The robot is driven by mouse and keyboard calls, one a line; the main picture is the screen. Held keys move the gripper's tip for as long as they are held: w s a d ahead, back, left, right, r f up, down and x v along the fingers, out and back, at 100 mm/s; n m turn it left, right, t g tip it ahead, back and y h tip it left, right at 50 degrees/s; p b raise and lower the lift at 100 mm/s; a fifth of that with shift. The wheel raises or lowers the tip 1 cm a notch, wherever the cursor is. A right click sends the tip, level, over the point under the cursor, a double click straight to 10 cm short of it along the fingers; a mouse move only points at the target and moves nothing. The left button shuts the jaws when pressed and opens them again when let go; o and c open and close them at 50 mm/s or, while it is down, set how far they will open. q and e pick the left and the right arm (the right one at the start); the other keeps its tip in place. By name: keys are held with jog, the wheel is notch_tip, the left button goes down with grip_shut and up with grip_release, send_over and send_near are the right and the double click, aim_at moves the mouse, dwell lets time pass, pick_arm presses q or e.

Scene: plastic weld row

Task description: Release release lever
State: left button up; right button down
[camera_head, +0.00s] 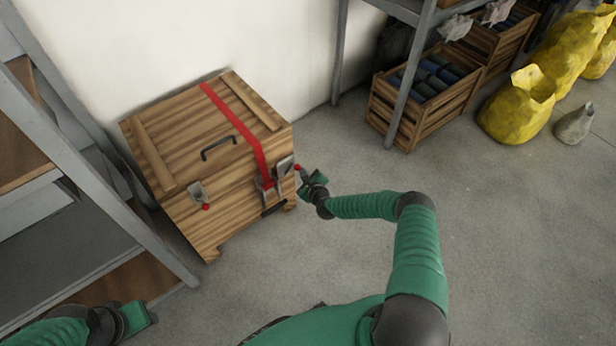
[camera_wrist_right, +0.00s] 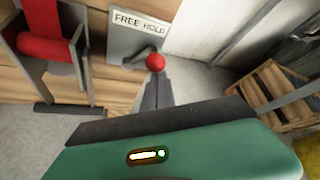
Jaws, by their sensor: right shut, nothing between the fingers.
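A wooden crate (camera_head: 225,190) with a lid handle stands against the wall, a red strap (camera_head: 240,125) running over its lid and down the front. A lever with a red knob (camera_head: 298,168) sits on a metal plate (camera_head: 285,165) at the crate's right front. In the right wrist view the plate (camera_wrist_right: 138,38) reads "FREE HOLD" and the red knob (camera_wrist_right: 155,62) is just beyond my fingertips. My right gripper (camera_head: 303,178) is shut and empty, close to the knob; contact cannot be told. My left gripper (camera_head: 150,312) is low at the left, its fingers unclear.
A second red-knobbed latch (camera_head: 200,197) is on the crate's left front. A metal shelf (camera_head: 90,150) stands close at the left. Slatted crates (camera_head: 420,95) and yellow sacks (camera_head: 520,105) are at the upper right.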

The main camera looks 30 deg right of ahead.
jog(key=shift+a+r+n+h, duration=0.2)
jog(key=shift+a+n+h, duration=0.15)
jog(key=shift+n, duration=0.25)
dwell(0.6)
jog(key=a+n+t+h+b, duration=0.1)
jog(key=n+b, duration=0.1)
jog(key=n, duration=0.1)
jog(key=a+n+t+h+b, duration=0.1)
jog(key=a+n+t+h, duration=0.1)
jog(key=n, duration=0.1)
jog(key=a+r+n+t+h+b, duration=0.1)
jog(key=n+t+b, duration=0.1)
jog(key=n, duration=0.1)
jog(key=shift+s+a+n+b, duration=0.15)
jog(key=shift+a+n+b, duration=0.15)
jog(key=shift+a+b, duration=0.05)
jog(key=shift+a, duration=0.1)
dwell(0.6)
